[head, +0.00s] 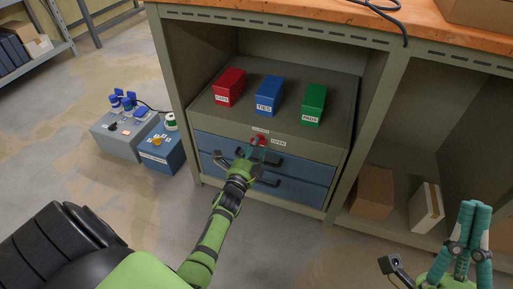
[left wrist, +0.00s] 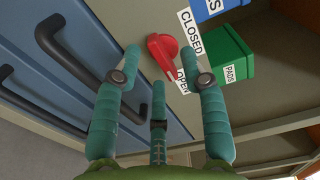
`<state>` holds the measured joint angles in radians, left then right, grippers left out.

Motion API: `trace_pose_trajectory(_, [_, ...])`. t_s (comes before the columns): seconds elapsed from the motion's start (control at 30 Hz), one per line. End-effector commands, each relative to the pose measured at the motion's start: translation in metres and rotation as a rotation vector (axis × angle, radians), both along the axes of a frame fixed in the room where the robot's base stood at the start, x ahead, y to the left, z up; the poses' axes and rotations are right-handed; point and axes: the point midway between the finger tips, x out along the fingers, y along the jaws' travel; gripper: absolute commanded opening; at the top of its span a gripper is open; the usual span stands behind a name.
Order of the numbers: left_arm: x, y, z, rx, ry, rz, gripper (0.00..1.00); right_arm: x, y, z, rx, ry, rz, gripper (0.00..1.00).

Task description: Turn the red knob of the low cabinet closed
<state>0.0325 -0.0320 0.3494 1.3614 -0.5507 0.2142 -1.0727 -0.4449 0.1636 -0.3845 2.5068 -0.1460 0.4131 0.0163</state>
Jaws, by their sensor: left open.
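The red knob (head: 258,141) sits on the grey panel above the blue drawers of the low cabinet (head: 232,118). In the left wrist view the knob (left wrist: 160,46) has a handle whose end reaches toward the OPEN label (left wrist: 182,83). The CLOSED label (left wrist: 190,33) is further up. My left gripper (head: 256,153) is at the knob, its fingers spread. In the left wrist view the knob lies between and beyond the fingertips of this gripper (left wrist: 165,72); I cannot tell whether they touch it. My right gripper (head: 475,206) is far to the right, its fingers pointing up, away from the cabinet.
Red (head: 229,87), blue (head: 268,95) and green (head: 313,104) boxes stand on the cabinet. Dark drawer handles (head: 267,178) stick out below the knob. The wooden worktop (head: 290,12) overhangs the cabinet. Cartons (head: 372,192) stand in the right bay.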

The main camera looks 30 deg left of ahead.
Motion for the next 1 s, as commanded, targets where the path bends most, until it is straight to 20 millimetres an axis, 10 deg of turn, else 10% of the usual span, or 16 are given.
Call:
trace_pose_trajectory(0.43, [0.0153,0.0036,0.0006,-0.001,-0.001,-0.001,0.42,-0.0021,-0.004,-0.0007,0.02,-0.035,-0.001,0.0])
trace_pose_trajectory(0.57, [0.0152,0.0036,0.0007,0.0,-0.001,-0.001,0.0,-0.0021,-0.004,-0.0007,0.02,-0.035,-0.001,0.0])
trace_pose_trajectory(1.0, [0.0153,0.0034,0.0013,-0.035,-0.01,-0.001,0.0,-0.0008,-0.0034,0.0002,0.016,-0.028,-0.002,0.0])
